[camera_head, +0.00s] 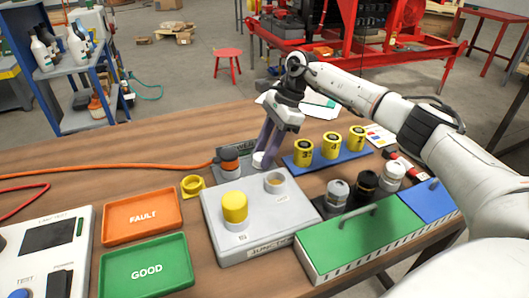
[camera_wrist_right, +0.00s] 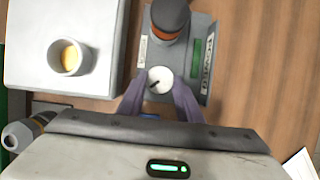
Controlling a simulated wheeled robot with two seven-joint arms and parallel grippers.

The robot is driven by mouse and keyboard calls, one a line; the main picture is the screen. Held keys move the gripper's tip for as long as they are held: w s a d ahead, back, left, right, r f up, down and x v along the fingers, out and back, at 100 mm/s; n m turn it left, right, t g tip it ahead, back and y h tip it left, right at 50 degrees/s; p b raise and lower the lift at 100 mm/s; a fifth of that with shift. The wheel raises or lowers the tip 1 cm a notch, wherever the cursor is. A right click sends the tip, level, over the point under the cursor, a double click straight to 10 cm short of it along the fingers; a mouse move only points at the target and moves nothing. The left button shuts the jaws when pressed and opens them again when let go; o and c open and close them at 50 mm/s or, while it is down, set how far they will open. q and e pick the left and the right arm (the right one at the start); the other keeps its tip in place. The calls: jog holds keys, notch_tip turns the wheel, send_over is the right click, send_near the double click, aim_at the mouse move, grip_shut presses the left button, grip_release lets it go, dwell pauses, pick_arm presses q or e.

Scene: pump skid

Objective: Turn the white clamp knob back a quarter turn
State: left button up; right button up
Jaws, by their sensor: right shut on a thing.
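The white clamp knob (camera_wrist_right: 160,76) sits on the grey fixture (camera_wrist_right: 205,35), beside a dark cylinder with an orange band (camera_wrist_right: 168,20). A dark mark shows on the knob's top. My right gripper (camera_wrist_right: 160,86) reaches down with its two purple-grey fingers on either side of the knob and is shut on it. In the head view the knob (camera_head: 261,158) shows low between the fingers, partly hidden by them. The fixture stands at the back of the wooden table. My left gripper is in neither view.
A grey junction box (camera_head: 262,212) with a yellow cap (camera_head: 235,207) and an open socket stands in front of the fixture. Yellow numbered cylinders (camera_head: 331,145) stand on a blue strip to the right. Orange (camera_head: 138,216) and green (camera_head: 146,266) trays lie at left.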

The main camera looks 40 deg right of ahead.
dwell(0.3)
jog(key=o, duration=1)
jog(key=shift+o, duration=0.2)
jog(key=w+v, duration=0.1)
jog(key=v, duration=0.9)
jog(key=shift+s+r, duration=0.2)
jog(key=shift+s, duration=0.2)
jog(key=shift+d+r, duration=0.1)
